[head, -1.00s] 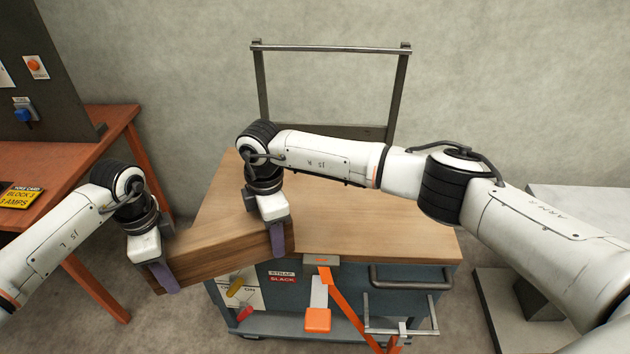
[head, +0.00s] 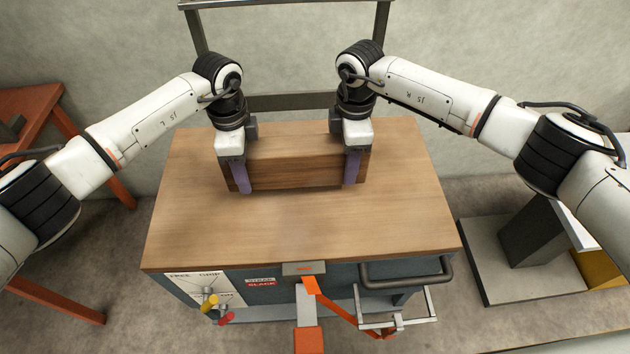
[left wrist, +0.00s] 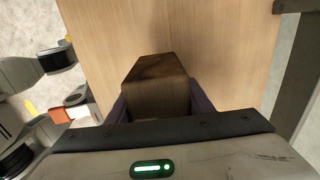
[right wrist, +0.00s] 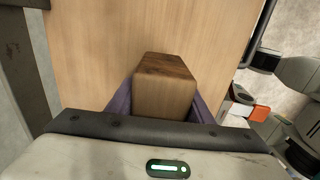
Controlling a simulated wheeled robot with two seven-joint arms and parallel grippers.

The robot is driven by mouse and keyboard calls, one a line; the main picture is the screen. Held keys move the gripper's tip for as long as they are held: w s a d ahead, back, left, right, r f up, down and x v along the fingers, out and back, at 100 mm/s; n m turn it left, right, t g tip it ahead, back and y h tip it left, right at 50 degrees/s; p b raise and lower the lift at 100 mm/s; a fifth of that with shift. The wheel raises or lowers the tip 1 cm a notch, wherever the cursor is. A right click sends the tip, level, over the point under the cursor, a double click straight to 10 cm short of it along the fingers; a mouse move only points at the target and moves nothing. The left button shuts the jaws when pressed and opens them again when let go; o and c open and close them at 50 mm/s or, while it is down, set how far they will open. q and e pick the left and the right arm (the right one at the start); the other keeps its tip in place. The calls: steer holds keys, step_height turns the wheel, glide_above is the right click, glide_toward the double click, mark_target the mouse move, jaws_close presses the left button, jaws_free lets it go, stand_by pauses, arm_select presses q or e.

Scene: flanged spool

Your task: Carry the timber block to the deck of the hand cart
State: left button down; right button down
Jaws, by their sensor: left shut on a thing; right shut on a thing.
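The timber block (head: 296,172) is a long dark brown beam over the rear part of the hand cart's wooden deck (head: 300,228). It lies roughly parallel to the deck's long edges. My left gripper (head: 240,178) is shut on its left part and my right gripper (head: 353,168) is shut on its right part. The block also shows between the purple fingers in the left wrist view (left wrist: 157,88) and in the right wrist view (right wrist: 165,88). I cannot tell whether its underside touches the deck or is just above it.
The cart's push handle frame (head: 290,101) rises behind the deck. An orange strap (head: 335,305), a grey side handle (head: 405,278) and a card with coloured knobs (head: 205,288) are on its front. An orange table (head: 30,105) stands left; a grey plinth (head: 520,260) stands right.

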arm_select(q)
steer(key=shift+w+f, duration=0.2)
steer(key=shift+f, duration=0.2)
arm_select(e)
steer(key=shift+w+d+f, duration=0.15)
steer(key=shift+d+f, duration=0.1)
steer(key=shift+f, duration=0.1)
arm_select(q)
steer(key=shift+s+r, duration=0.1)
arm_select(e)
steer(key=shift+r, duration=0.1)
arm_select(q)
steer(key=shift+f+b, duration=0.2)
steer(key=shift+b, duration=0.15)
arm_select(e)
steer(key=shift+f, duration=0.2)
